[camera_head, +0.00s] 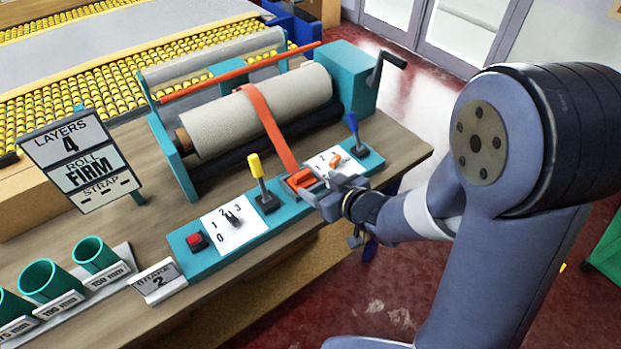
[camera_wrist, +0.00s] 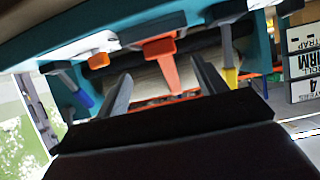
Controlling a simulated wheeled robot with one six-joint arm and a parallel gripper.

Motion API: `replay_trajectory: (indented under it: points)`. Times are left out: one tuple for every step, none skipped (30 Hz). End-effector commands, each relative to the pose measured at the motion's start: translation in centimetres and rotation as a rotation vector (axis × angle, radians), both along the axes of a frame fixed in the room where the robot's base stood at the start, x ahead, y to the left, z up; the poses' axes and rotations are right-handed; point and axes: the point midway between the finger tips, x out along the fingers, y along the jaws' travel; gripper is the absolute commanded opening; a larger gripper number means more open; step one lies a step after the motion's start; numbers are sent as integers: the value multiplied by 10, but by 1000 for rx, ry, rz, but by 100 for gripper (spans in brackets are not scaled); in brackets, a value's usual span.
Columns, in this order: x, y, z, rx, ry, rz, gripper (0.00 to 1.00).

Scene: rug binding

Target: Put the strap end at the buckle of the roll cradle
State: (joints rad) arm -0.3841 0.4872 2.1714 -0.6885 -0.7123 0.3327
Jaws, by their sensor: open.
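The orange strap (camera_head: 268,118) runs over the beige roll (camera_head: 220,122) in the teal roll cradle (camera_head: 162,150) and slants down to the front control panel. Its lower end, an orange tab (camera_head: 301,178), lies by a grey-edged holder on the panel; I cannot tell which part is the buckle. My gripper (camera_head: 312,187) is at this lower end, its fingers partly hidden in the head view. In the wrist view the open fingers (camera_wrist: 160,80) stand on either side of the orange strap (camera_wrist: 162,55), with nothing visibly clamped.
A yellow lever (camera_head: 256,168) and a blue lever (camera_head: 353,125) stand on the panel on either side of the strap. A dial (camera_head: 232,217), a red button (camera_head: 197,241), a sign (camera_head: 82,162) and teal cups (camera_head: 94,253) are to the left. A crank (camera_head: 388,66) sticks out at right.

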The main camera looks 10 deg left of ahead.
Motion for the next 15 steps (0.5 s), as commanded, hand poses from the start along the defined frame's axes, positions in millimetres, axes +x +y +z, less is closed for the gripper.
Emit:
replay_trajectory:
  points:
    - [-5,-8,6,0,-3,-4,67]
    - [-8,-11,8,1,-2,-3,67]
    - [-12,-15,11,2,-1,-2,67]
    - [-15,-19,13,1,-2,-3,67]
    - [-17,-21,15,1,-3,-3,67]
    - [-20,-25,17,1,-2,-2,67]
    - [-22,-27,18,2,-1,-2,67]
    - [-23,-29,19,1,-2,-2,67]
    - [-25,-31,20,1,-2,-2,67]
    - [-26,-32,21,1,0,-1,67]
    - [-28,-33,21,1,0,-1,67]
    - [-28,-33,22,0,0,-1,67]
    - [-29,-34,22,1,1,0,67]
    - [-29,-34,22,1,1,0,67]
    - [-30,-34,22,0,0,0,67]
